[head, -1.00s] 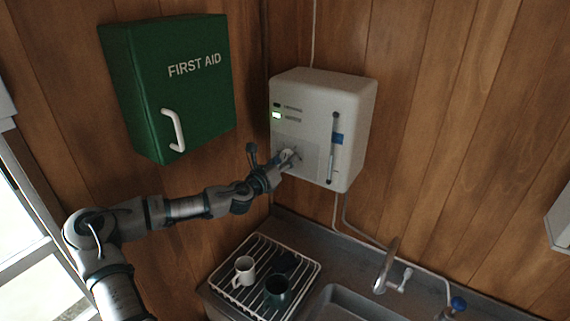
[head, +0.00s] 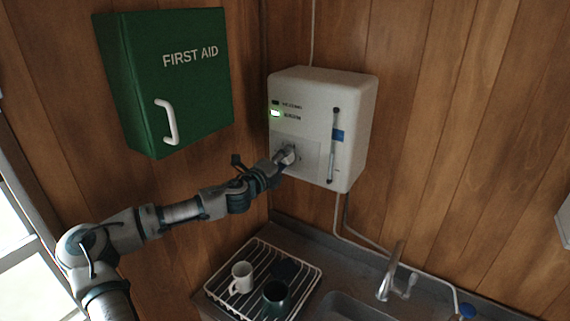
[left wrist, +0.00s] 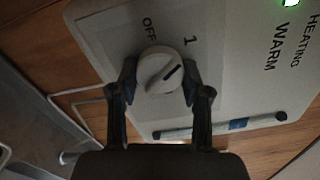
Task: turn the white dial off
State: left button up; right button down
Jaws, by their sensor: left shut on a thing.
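The white dial (left wrist: 158,66) is on the front of a white heater box (head: 345,100) on the wall. In the left wrist view its dark pointer line slants up and right, on the side of the "1" mark and away from "OFF". My left gripper (left wrist: 160,82) has one finger on each side of the dial and is shut on it. In the head view the left gripper (head: 285,157) reaches the lower left of the box front and mostly hides the dial. A green lamp (head: 275,113) is lit by the lower label, which reads "WARM" in the wrist view. My right gripper is not in view.
A green first aid cabinet (head: 185,85) with a white handle hangs left of the box, above my left arm. Below are a dish rack (head: 308,282) with a white mug (head: 241,277) and dark cups, a sink and a tap (head: 390,272).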

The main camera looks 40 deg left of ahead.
pick_arm(q)
jog(key=n+b, duration=0.1)
jog(key=n, duration=0.3)
jog(key=shift+a+f+n+b, duration=0.1)
jog(key=shift+f+n+b, duration=0.1)
jog(key=shift+n+b, duration=0.75)
jog(key=shift+n, duration=1.05)
jog(key=shift+n+b, duration=0.3)
jog(key=shift+f+n+b, duration=0.1)
jog(key=shift+n+b, duration=0.3)
jog(key=shift+n, duration=0.6)
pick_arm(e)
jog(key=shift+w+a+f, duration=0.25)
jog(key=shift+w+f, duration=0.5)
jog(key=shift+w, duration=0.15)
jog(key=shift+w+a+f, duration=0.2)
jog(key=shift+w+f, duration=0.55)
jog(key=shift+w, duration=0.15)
pick_arm(q)
jog(key=shift+f, duration=0.1)
jog(key=o, duration=1)
jog(key=shift+o, duration=0.7)
jog(key=shift+a, duration=0.2)
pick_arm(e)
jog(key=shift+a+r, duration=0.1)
